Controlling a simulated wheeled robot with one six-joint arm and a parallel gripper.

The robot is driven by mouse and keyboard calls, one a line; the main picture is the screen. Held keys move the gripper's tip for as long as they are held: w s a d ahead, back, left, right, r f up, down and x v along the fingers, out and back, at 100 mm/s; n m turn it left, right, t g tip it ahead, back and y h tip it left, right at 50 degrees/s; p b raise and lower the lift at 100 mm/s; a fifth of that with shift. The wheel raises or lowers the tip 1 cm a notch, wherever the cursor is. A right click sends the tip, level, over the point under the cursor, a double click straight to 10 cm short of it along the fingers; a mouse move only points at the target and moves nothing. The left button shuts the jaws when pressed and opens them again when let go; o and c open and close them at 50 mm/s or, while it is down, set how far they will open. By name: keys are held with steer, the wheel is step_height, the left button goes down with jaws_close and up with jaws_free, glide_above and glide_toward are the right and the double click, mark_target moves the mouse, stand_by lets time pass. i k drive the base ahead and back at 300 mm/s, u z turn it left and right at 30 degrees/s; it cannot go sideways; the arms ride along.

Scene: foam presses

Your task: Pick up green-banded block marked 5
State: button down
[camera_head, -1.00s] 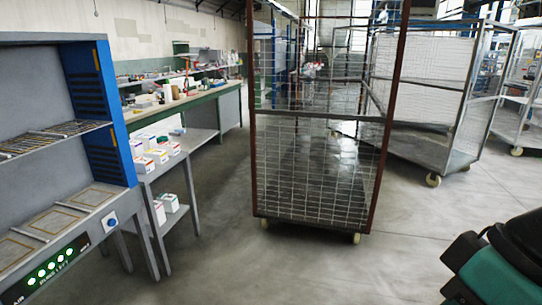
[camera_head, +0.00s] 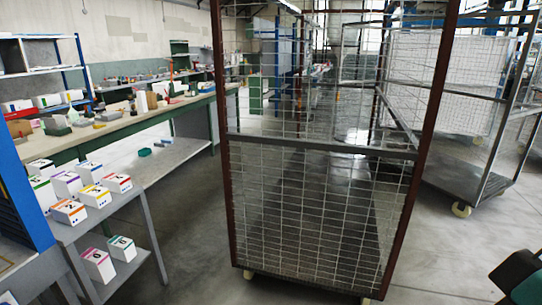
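Several white blocks with coloured bands stand on a small grey table at the left. A green-banded block (camera_head: 42,192) stands at the table's left side, partly hidden by the blue frame and neighbouring blocks; I cannot read its number surely. Around it are a purple-banded block (camera_head: 66,184), an orange-banded block (camera_head: 69,212), a yellow-banded block (camera_head: 95,197) and a red-banded block (camera_head: 118,183). On the lower shelf are a pink-banded block (camera_head: 98,265) and a teal-banded block (camera_head: 121,249). My gripper is not in view; only a dark and green part of me shows at the lower right.
The grey table (camera_head: 135,205) stands beside a blue-framed press (camera_head: 22,195). A tall wire cage trolley (camera_head: 318,150) stands close ahead in the middle. A long workbench (camera_head: 140,122) runs behind. Bare floor (camera_head: 195,240) lies between table and trolley.

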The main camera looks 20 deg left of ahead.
mark_target(42, 187)
steer(key=u, duration=0.35)
steer(key=i, duration=1)
steer(key=u, duration=1.55)
steer(key=i, duration=1.65)
steer(key=z, duration=0.3)
steer(key=i, duration=1.1)
steer(key=u, duration=0.3)
